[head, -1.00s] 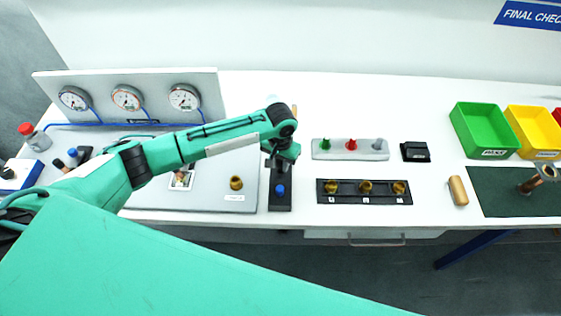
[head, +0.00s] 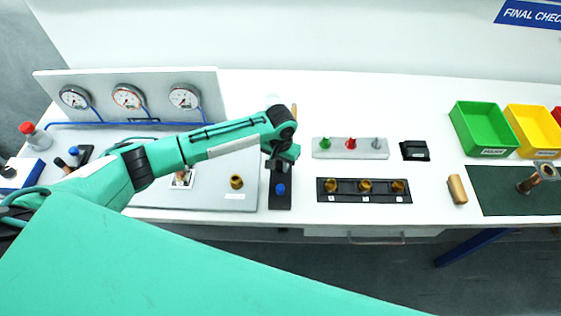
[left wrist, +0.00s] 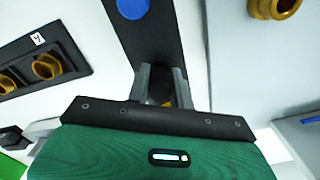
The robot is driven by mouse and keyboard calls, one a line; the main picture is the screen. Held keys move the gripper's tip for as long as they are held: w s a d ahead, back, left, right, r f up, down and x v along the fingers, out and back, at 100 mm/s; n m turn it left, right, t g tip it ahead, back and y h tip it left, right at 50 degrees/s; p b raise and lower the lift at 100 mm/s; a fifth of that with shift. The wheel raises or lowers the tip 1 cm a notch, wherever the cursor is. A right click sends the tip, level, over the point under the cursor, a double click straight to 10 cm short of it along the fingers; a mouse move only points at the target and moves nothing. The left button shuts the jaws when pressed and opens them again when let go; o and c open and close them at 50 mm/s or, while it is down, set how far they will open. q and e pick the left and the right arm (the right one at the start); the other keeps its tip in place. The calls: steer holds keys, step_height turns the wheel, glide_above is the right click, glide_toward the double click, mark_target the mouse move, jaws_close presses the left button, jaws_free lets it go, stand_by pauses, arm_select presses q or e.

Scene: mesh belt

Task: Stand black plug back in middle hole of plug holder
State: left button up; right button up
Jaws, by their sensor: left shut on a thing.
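A narrow dark holder (head: 280,203) lies front to back near the table's front edge, with a blue plug (head: 281,188) standing at its near end. The holder (left wrist: 108,12) and the blue plug (left wrist: 132,8) also show in the left wrist view. My left gripper (head: 279,162) points down over the holder, behind the blue plug. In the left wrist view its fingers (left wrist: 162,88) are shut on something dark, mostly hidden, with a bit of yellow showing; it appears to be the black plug. I cannot tell whether it sits in the middle hole.
A grey rack (head: 350,155) with green, red and grey pegs and a black strip (head: 364,198) with brass fittings lie to the right. A gauge panel (head: 210,105) stands left. A green bin (head: 485,128) and a yellow bin (head: 535,130) stand right.

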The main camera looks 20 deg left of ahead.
arm_select(q)
steer(key=shift+f, duration=0.45)
steer(key=o, duration=1)
steer(key=shift+o, duration=0.2)
steer(key=shift+r, duration=0.1)
steer(key=shift+r, duration=0.3)
step_height(320, 180, up, 13)
steer(key=b, duration=0.4)
